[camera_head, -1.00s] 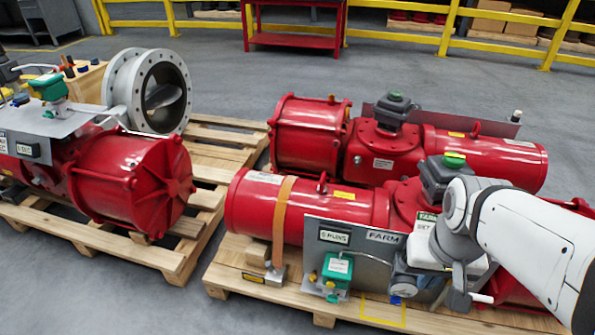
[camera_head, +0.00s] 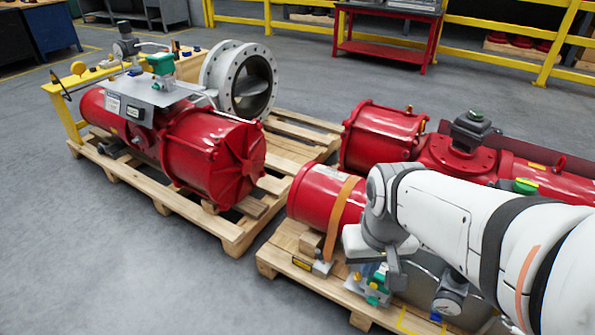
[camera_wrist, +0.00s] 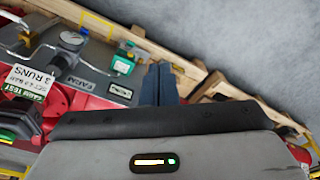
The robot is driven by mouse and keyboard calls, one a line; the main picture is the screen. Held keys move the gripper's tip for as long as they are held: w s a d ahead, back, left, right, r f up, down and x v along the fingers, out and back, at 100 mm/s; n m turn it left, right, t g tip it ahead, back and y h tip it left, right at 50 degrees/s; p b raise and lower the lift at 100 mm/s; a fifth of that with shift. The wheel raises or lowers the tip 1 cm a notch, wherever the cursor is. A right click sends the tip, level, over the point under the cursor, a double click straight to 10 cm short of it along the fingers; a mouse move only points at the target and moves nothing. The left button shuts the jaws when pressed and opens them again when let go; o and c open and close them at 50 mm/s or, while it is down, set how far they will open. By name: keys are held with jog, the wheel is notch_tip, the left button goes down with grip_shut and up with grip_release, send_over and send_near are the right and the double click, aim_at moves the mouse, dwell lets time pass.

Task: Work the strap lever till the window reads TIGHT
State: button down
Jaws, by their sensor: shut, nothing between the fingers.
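An orange strap (camera_head: 342,215) runs over the red cylinder at the left end of the front pallet. At its foot a small grey ratchet block (camera_head: 322,267) with a yellow-and-black label (camera_head: 302,263) sits on the wood. I cannot read any window word or make out the lever's position. My gripper's dark fingers are together and empty in the wrist view (camera_wrist: 158,84). In the head view my wrist hangs just right of the strap's foot, over the green-topped device, apart from the ratchet block.
A green-topped device (camera_head: 370,285) stands close beneath my wrist. Another pallet (camera_head: 230,240) with a red actuator stands left. Grey floor is clear in front.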

jog(key=shift+s+a, duration=0.1)
jog(key=shift+a, duration=0.05)
jog(key=w+f+m+b, duration=0.5)
jog(key=w+f+m, duration=0.3)
jog(key=w, duration=0.4)
jog(key=w+f+m+b, duration=0.4)
jog(key=w+f+m, duration=0.35)
jog(key=w, duration=0.55)
jog(key=w+f+m+b, duration=0.2)
jog(key=w+f+m, duration=0.4)
jog(key=f, duration=0.6)
jog(key=w+f+m+b, duration=0.3)
jog(key=w+f+m, duration=0.3)
jog(key=f, duration=0.6)
jog(key=shift+w+a+g+y, duration=0.3)
jog(key=shift+w+a+y, duration=0.1)
jog(key=shift+w, duration=0.15)
jog(key=shift+f+b, duration=0.1)
jog(key=shift+b, duration=0.2)
